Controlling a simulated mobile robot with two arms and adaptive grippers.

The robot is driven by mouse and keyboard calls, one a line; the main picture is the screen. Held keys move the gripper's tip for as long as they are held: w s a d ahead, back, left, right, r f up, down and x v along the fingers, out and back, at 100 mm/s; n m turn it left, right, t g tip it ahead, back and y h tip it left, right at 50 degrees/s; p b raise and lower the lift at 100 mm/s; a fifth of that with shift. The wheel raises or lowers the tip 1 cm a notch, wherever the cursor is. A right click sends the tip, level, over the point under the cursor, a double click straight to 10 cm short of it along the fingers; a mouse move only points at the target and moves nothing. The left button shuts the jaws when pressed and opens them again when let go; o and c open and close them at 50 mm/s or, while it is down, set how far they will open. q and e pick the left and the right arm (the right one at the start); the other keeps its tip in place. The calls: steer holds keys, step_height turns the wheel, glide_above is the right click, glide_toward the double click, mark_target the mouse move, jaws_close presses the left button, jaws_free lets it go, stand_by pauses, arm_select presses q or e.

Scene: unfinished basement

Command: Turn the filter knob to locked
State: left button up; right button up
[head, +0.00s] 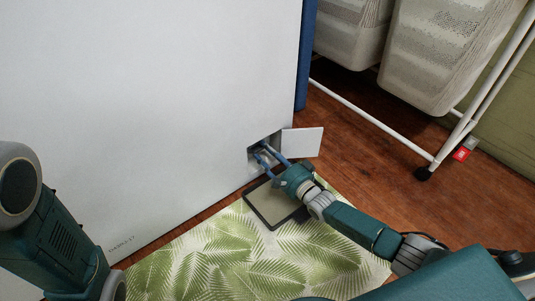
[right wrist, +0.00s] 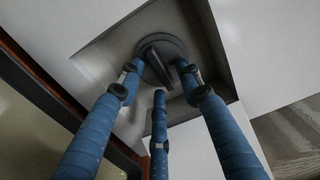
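The filter knob (right wrist: 160,55) is a dark grey disc with a raised bar across it. It sits inside a recess in the white appliance (head: 150,90), behind a small flap that stands open (head: 302,142). In the head view the knob is hidden by the fingers. My right gripper (head: 262,152) reaches into the recess. In the right wrist view its blue fingers (right wrist: 160,80) are spread apart, with tips close around the knob's near side; contact is unclear. My left arm (head: 55,240) shows at the left; its gripper is out of view.
A dark-rimmed tray (head: 268,222) lies below the recess, on a leaf-patterned mat (head: 215,262). A white wheeled rack (head: 370,118) with pale baskets (head: 435,60) stands at the right. Bare wooden floor (head: 350,150) lies between the rack and the appliance.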

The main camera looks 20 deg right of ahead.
steer(key=v, duration=1.2)
